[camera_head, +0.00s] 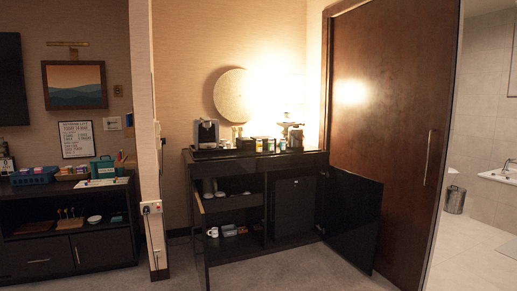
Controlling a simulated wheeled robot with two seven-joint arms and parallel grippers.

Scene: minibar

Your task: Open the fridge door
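A dark minibar cabinet (256,161) stands against the back wall in the middle of the head view. Its right cabinet door (352,218) is swung wide open to the right. Its left cabinet door (199,237) is swung open toward me and shows nearly edge-on. In the right compartment sits a black fridge (293,209) with a flat dark front, which looks shut. I cannot make out a handle on it in the dim light. Neither of my grippers is in view.
The cabinet's left compartment has shelves with cups (212,232) and small items. A coffee machine (207,134), jars and a lit lamp stand on top. A wall end (148,140) and low shelf unit are left, a brown door (385,120) right. The carpet (290,270) in front is clear.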

